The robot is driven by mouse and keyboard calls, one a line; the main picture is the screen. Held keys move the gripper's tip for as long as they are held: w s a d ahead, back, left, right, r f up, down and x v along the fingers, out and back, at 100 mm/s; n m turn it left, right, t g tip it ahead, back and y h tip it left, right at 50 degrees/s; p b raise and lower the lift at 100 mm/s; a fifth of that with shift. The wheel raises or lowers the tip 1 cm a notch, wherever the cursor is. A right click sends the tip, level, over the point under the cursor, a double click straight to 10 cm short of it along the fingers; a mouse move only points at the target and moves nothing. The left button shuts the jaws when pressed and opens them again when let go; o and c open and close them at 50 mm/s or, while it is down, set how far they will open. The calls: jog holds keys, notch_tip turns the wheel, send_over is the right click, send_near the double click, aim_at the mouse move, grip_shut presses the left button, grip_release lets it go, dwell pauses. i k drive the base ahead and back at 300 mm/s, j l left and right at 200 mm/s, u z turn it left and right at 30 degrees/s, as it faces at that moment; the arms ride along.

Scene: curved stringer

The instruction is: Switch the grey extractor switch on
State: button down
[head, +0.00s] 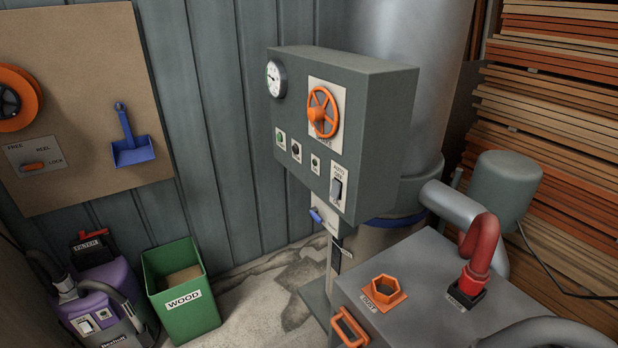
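The grey extractor switch (336,188) is a rocker or lever on a white label plate, low on the right of the front face of the grey-green control box (385,130). Small print above it is too small to read surely, and I cannot tell its position. My gripper is not in view.
A blue-handled lever (318,215) sits below the box. A grey machine top with an orange hexagonal port (383,290) and red hose elbow (480,245) stands front right. A green WOOD bin (183,310) and purple vacuum (97,305) stand left. Some floor between is clear.

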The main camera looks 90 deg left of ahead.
aim_at(334, 193)
jog(key=u, duration=2.1)
